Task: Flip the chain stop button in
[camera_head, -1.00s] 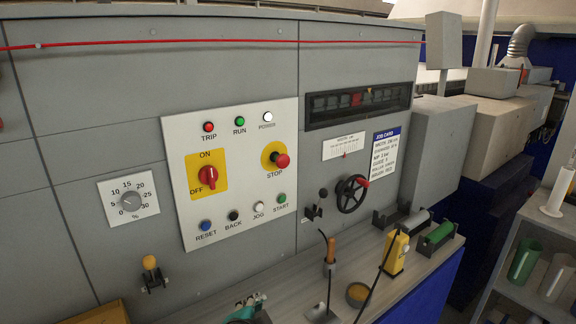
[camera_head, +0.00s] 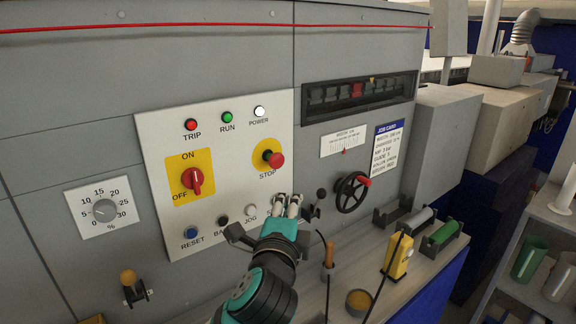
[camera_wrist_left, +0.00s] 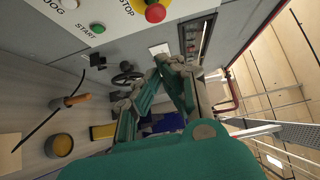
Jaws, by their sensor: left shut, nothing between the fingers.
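The stop button (camera_head: 277,160) is a red mushroom head on a yellow round plate, labelled STOP, on the white control panel (camera_head: 225,118). It stands out from the panel. It also shows at the top edge of the left wrist view (camera_wrist_left: 155,13). My left gripper (camera_head: 287,203) is shut and empty, below and slightly right of the stop button and apart from it. Its green fingers (camera_wrist_left: 161,68) show in the left wrist view. The gripper hides the START button in the head view; the left wrist view shows that green button (camera_wrist_left: 97,28). My right gripper is not in view.
A red-and-yellow ON/OFF switch (camera_head: 193,180) sits left of the stop button. A black handwheel (camera_head: 350,193) and small lever are to the right. Below, a shelf holds a yellow device (camera_head: 397,256), a wooden-handled tool (camera_head: 329,254) and rollers. A red cord (camera_head: 200,24) runs above.

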